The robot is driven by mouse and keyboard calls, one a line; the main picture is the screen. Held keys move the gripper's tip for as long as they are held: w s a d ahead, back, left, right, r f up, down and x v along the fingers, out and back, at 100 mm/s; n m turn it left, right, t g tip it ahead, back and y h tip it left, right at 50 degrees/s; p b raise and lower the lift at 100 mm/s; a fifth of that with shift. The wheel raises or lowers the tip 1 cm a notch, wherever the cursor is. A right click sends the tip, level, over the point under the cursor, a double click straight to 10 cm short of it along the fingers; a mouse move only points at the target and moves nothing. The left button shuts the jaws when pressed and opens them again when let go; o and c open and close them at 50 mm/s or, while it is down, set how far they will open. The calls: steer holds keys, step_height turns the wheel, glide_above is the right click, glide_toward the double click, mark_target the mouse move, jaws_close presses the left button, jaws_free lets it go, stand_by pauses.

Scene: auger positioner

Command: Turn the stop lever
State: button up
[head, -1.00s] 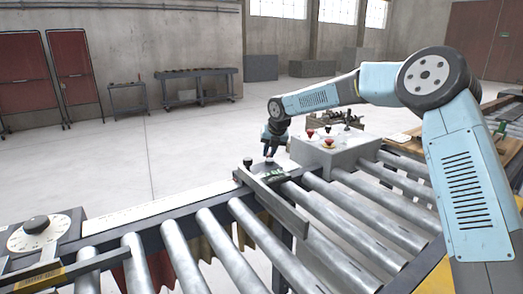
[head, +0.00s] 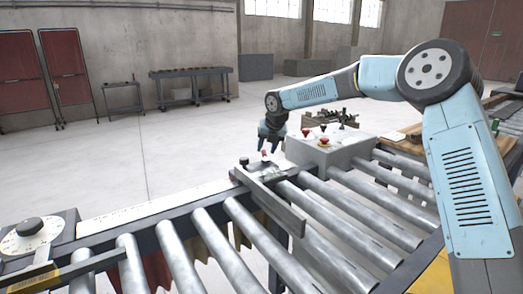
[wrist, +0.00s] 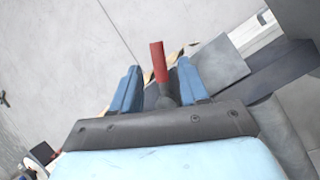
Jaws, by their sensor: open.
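The stop lever has a red handle (head: 264,154) that shows small beneath my gripper in the head view, beside the conveyor rail. In the wrist view the red handle (wrist: 159,62) stands up on a dark stem between the two blue fingers. My gripper (head: 268,150) points down over it with its fingers spread. In the wrist view the open gripper (wrist: 157,75) has a visible gap on either side of the handle. The lever's base is partly hidden by the gripper body.
A flat metal bar (head: 268,200) lies across the rollers, with a black knob (head: 244,161) near its far end. A grey control box (head: 335,150) with red buttons stands right of my gripper. A dial (head: 30,235) is at far left. Open floor lies behind.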

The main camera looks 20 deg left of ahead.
steer(key=v, duration=1.1)
steer(key=shift+s+r, duration=0.15)
steer(key=shift+r, duration=0.2)
steer(key=shift+d, duration=0.1)
steer(key=shift+c, duration=0.2)
